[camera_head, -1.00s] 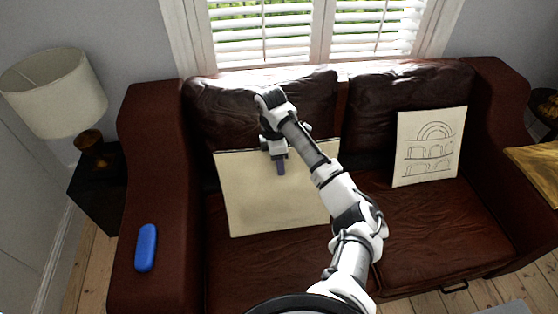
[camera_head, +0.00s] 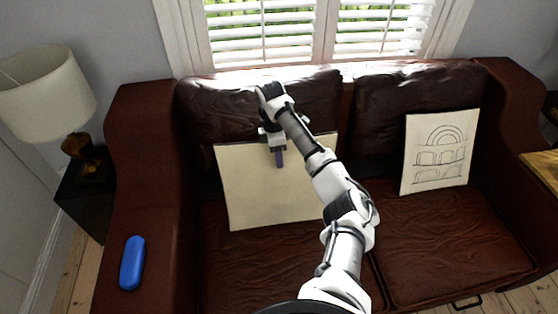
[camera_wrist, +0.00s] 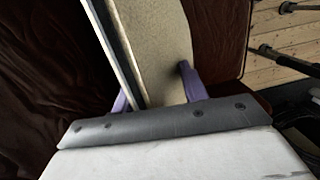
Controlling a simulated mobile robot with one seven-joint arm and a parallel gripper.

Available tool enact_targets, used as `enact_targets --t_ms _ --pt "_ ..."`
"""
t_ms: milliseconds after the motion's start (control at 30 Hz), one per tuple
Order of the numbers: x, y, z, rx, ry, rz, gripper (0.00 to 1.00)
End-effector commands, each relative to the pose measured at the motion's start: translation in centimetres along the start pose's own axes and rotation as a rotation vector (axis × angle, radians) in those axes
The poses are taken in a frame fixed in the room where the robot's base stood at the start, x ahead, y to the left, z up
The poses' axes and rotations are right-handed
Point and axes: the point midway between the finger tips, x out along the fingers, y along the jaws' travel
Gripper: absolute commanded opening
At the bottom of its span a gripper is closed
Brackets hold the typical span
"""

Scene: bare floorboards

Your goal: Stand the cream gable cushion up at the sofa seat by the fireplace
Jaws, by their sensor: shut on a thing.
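A large plain cream square cushion (camera_head: 260,195) is at the left seat of the brown leather sofa (camera_head: 232,258), its broad face toward the head camera and tilted back toward the backrest. No gable picture shows on this face. My gripper (camera_head: 279,156) is at its upper edge, and in the wrist view (camera_wrist: 155,92) the purple fingers are on either side of the cushion (camera_wrist: 160,45), shut on it. Whether its lower edge touches the seat I cannot tell. A second cream cushion (camera_head: 438,152) with a drawing of arches stands upright against the right backrest.
A blue rounded object (camera_head: 132,263) lies on the left armrest. A lamp (camera_head: 45,95) stands on a dark side table (camera_head: 88,192) at left. A wooden surface (camera_head: 543,168) is at the right edge. The right seat's front is clear. No fireplace shows.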

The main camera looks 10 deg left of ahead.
Motion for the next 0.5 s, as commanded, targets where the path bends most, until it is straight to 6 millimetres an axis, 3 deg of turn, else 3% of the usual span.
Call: enact_targets --t_ms 33,267,500 --pt "1.0 0.6 -0.1 0.000 -0.001 0.002 0.07" --pt "2.9 2.7 -0.3 0.001 -0.001 0.003 0.07" --pt "4.5 3.4 -0.5 0.001 0.001 0.001 0.07"
